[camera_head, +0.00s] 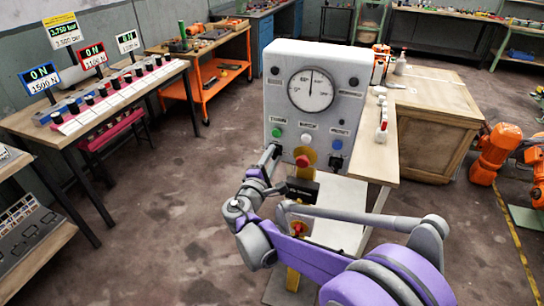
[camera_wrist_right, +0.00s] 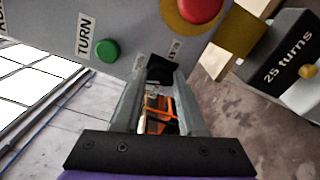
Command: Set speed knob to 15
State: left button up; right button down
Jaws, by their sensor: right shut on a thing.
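The light grey machine panel (camera_head: 283,110) stands upright with a round dial (camera_head: 311,90), whose needle points about straight up. My right gripper (camera_head: 272,152) reaches the panel's lower left, below the green button (camera_head: 277,132). In the right wrist view my right gripper (camera_wrist_right: 158,85) is shut on a small black knob (camera_wrist_right: 160,68), beside the green button (camera_wrist_right: 107,50). The fingers partly cover the knob, and its small label and setting cannot be read. My left gripper is not in view.
A red stop button (camera_wrist_right: 198,8) on yellow sits near the knob. A black box marked "25 turns" (camera_wrist_right: 285,60) is to its right. A white button (camera_head: 306,138), a blue button (camera_head: 337,144) and a second black knob (camera_head: 335,161) are on the panel. A wooden bench (camera_head: 440,100) stands behind right.

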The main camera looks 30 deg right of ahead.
jog(key=m+p, duration=0.1)
jog(key=m, duration=0.5)
jog(key=shift+m, duration=0.3)
jog(key=m+p, duration=0.1)
jog(key=m, duration=0.4)
pick_arm(q)
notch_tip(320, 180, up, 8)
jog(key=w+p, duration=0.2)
jog(key=p, duration=0.1)
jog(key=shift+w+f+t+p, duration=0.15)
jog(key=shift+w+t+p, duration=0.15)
jog(key=shift+p, duration=0.1)
pick_arm(e)
jog(key=m, duration=1.2)
jog(key=shift+w+f, duration=0.1)
jog(key=shift+f, duration=0.05)
jog(key=shift+c, duration=2.4)
grip_release()
jog(key=shift+a, duration=0.1)
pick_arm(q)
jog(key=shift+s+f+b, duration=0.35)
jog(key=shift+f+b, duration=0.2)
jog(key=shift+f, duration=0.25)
pick_arm(e)
jog(key=v, duration=1)
jog(key=shift+s+a, duration=0.25)
jog(key=shift+s, duration=0.1)
